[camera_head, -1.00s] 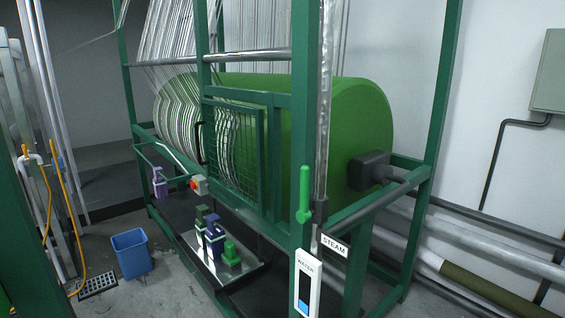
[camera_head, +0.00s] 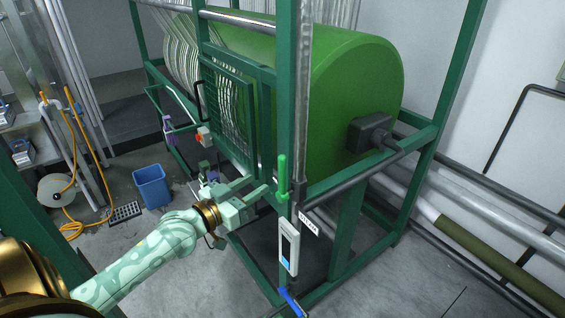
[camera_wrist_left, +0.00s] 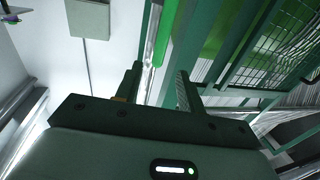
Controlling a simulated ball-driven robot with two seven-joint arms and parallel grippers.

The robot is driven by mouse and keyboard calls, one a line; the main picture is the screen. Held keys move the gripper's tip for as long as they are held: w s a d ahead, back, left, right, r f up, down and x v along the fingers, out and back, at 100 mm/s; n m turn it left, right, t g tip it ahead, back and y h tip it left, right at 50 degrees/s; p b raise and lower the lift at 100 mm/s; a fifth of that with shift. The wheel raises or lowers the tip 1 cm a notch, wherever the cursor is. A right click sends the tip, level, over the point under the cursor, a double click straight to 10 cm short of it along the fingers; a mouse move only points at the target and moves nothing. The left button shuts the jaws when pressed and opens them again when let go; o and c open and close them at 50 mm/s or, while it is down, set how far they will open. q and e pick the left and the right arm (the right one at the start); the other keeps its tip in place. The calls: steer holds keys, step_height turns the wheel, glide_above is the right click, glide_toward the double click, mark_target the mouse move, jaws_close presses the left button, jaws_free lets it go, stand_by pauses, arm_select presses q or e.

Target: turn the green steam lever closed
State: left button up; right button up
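The green steam lever (camera_head: 282,178) stands upright on the front green post of the machine, just above the white STEAM label (camera_head: 308,225). My left gripper (camera_head: 258,184) comes in from the lower left, its two fingers apart and empty. Its tips are close to the lever, on the left of it; I see no contact. In the left wrist view, my left gripper (camera_wrist_left: 159,72) has spread fingers, and the bright green lever (camera_wrist_left: 166,32) shows beyond the gap between them. My right gripper is in neither view.
The green frame post (camera_head: 292,90) and mesh door (camera_head: 228,105) stand by the gripper. A water gauge (camera_head: 289,248) and a blue lever (camera_head: 291,303) sit below the green lever. A blue bin (camera_head: 152,186) stands on the floor at left. Pipes (camera_head: 470,205) run at right.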

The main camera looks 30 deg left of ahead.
mark_target(279, 169)
arm_select(q)
steer(key=w, duration=0.3)
steer(key=w+d, duration=0.1)
steer(key=w, duration=0.3)
steer(key=w+d+p, duration=0.1)
steer(key=w, duration=0.2)
steer(key=shift+w, duration=0.35)
